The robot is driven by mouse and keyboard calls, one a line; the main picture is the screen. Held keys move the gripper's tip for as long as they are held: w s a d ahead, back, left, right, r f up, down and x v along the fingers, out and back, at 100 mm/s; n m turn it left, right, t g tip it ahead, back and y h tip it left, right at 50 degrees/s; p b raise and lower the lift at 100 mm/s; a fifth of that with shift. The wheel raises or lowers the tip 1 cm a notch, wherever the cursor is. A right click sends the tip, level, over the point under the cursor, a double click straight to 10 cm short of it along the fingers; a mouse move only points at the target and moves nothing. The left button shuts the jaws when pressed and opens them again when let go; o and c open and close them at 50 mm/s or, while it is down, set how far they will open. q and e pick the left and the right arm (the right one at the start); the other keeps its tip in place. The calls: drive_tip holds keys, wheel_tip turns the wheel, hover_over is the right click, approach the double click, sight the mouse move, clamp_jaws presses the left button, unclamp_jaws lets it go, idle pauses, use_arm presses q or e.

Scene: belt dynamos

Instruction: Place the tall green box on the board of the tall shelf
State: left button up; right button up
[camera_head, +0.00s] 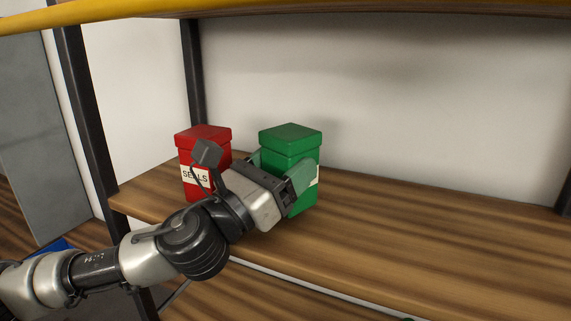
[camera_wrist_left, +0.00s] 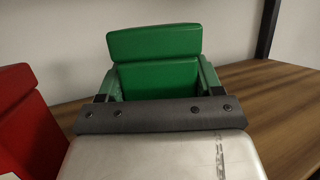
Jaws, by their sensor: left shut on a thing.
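The tall green box (camera_head: 291,141) stands upright at the wooden board (camera_head: 420,234) of the tall shelf, towards its left part. In the left wrist view the green box (camera_wrist_left: 157,65) fills the middle, beyond the gripper's palm. My left gripper (camera_head: 283,170) is shut on the green box, with one finger on each side of it. The box's lower left part is hidden behind the gripper. Whether its base touches the board is hard to tell. My right gripper is in neither view.
A red box (camera_head: 204,140) with a "SEALS" label stands on the board just left of the green box; it also shows in the left wrist view (camera_wrist_left: 27,120). A dark post (camera_head: 82,100) rises at the left. The board's right part is clear. A yellow-edged board (camera_head: 130,13) is overhead.

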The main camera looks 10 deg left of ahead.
use_arm(q)
drive_tip(key=o, duration=1.1)
drive_tip(key=shift+f, duration=0.25)
